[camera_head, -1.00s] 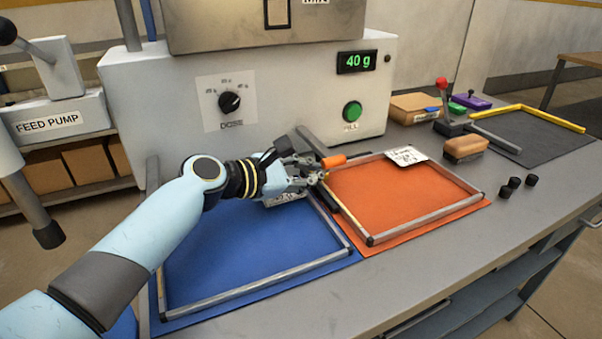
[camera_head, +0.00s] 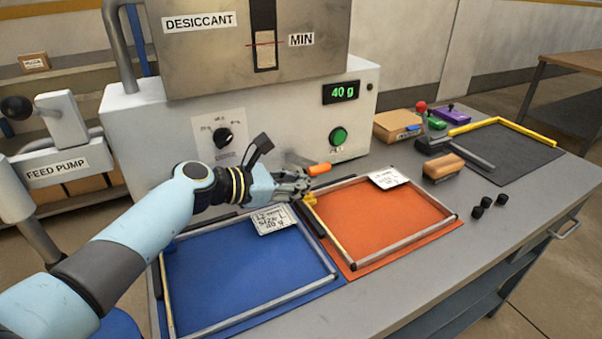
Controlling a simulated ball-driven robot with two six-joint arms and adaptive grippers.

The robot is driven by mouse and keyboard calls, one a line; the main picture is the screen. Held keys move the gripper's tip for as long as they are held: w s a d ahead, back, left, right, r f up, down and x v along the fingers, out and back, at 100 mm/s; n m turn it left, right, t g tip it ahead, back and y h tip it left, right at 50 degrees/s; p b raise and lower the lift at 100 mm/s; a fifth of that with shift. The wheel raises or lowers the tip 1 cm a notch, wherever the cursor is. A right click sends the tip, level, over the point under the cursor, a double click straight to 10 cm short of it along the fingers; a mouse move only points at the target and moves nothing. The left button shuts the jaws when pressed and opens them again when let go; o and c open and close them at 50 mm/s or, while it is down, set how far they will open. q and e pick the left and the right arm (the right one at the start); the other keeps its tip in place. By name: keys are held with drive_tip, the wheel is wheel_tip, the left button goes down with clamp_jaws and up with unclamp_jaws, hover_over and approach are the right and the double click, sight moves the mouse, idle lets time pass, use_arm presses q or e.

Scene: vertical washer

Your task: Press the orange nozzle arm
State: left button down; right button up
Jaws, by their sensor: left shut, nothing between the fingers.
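The orange nozzle arm (camera_head: 319,169) shows as a short orange tip at the front of the white dispenser, above the back left corner of the orange mat. My left gripper (camera_head: 306,184) is shut and empty, just left of and slightly below the orange tip. I cannot tell whether it touches the nozzle arm. The gripper hides the part of the nozzle behind it. My right gripper is not in view.
The dispenser (camera_head: 290,115) reads 40 g and has a green button (camera_head: 338,136) and a dose knob (camera_head: 223,138). Framed blue (camera_head: 245,270) and orange (camera_head: 385,215) mats lie in front. A brush (camera_head: 443,167) and several black caps (camera_head: 486,201) are at right.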

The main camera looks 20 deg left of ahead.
use_arm(q)
drive_tip(key=w+a+r+n+g+h+p, duration=0.1)
drive_tip(key=w+a+r+n+h+p, duration=0.1)
drive_tip(key=w+a+r+n+p, duration=0.2)
drive_tip(key=shift+r+n+g+p, duration=0.35)
drive_tip(key=shift+r+p, duration=1.15)
drive_tip(key=shift+r, duration=0.75)
drive_tip(key=shift+r, duration=0.1)
wheel_tip(320, 180, up, 10)
